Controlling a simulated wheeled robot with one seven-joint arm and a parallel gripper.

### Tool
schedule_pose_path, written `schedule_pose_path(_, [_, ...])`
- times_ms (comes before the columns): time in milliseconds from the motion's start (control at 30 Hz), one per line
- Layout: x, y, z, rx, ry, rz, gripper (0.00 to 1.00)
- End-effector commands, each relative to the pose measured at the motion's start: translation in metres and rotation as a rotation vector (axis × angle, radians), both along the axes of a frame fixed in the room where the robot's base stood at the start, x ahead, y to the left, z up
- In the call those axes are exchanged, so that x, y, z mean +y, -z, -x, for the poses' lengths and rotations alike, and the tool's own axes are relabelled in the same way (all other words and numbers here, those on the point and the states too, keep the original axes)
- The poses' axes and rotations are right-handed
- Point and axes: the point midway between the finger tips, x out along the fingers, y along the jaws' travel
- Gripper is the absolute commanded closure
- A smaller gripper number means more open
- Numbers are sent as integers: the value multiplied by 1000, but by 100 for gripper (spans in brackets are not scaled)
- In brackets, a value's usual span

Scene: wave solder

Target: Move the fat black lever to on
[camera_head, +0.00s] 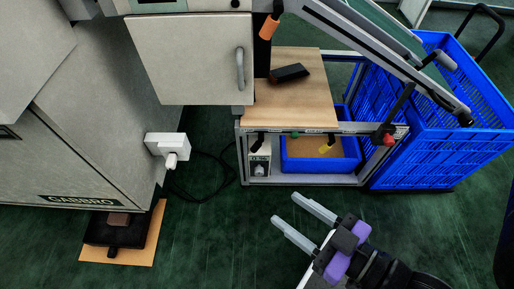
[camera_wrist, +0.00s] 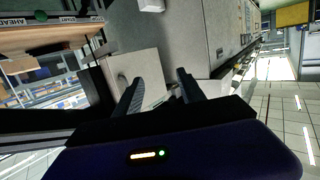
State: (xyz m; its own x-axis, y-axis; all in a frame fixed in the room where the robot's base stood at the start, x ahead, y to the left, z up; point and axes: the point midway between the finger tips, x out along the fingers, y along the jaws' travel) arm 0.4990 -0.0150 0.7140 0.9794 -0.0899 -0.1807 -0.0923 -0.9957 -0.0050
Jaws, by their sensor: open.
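A short, thick black lever (camera_head: 257,143) hangs at the left end of the front rail under the wooden worktop, and I take it to be the fat black lever. It is small here, so its on or off setting cannot be read. My gripper (camera_head: 287,211) is open and empty, in front of and below that rail, apart from the lever. In the wrist view its two dark fingers (camera_wrist: 159,76) are spread with nothing between them. I cannot clearly make out the lever in the wrist view.
On the same rail are a yellow lever (camera_head: 327,146), a green part (camera_head: 295,134) and a red knob (camera_head: 389,139). A black block (camera_head: 289,73) lies on the worktop (camera_head: 290,105). Blue crates (camera_head: 440,130) stand right; a white plug box (camera_head: 160,143) is left. Green floor lies open in front.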

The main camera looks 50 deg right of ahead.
Motion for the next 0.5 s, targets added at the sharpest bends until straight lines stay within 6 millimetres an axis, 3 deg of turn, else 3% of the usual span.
schedule_pose_path(267, [-52,72,-83,-105,196,-28,53])
schedule_pose_path(500, [-120,136,-155,-116,352,-130,53])
